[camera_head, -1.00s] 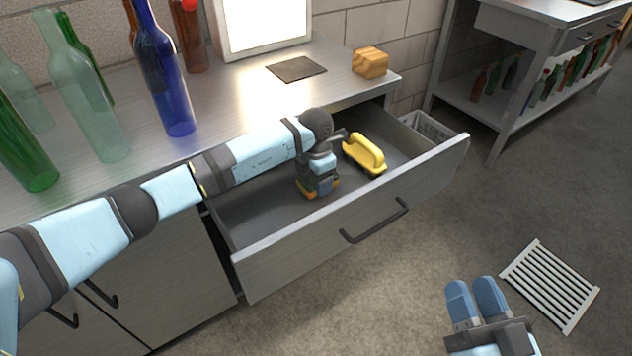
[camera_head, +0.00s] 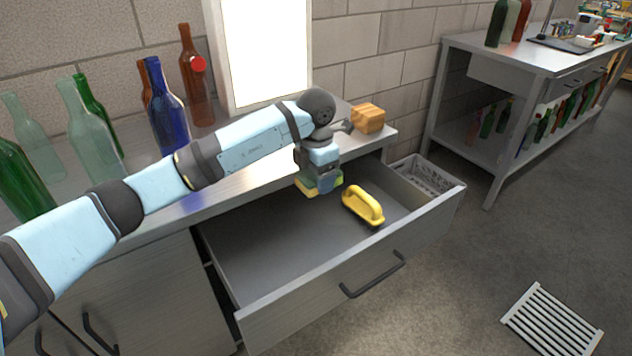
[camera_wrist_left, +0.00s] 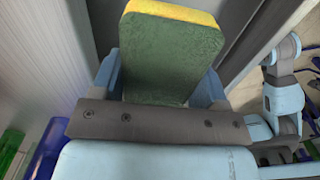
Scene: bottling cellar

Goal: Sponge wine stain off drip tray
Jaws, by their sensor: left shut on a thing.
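My left gripper (camera_head: 320,184) is shut on a sponge, just above the open drawer (camera_head: 270,240). The sponge shows best in the left wrist view (camera_wrist_left: 172,55), with a green face and a yellow layer, pinched between two blue fingers. In the head view only small yellow and green parts of it show below the gripper. A dark, flat tray-like thing (camera_head: 566,44) lies on the far workbench; I cannot tell whether it is the drip tray, and no stain is discernible. My right gripper is not in view.
A yellow-handled tool (camera_head: 363,206) lies in the drawer. A wooden block (camera_head: 368,118) sits at the counter's right end, a blue bottle (camera_head: 168,118) and several others at left. A white grate (camera_head: 552,322) lies on open floor.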

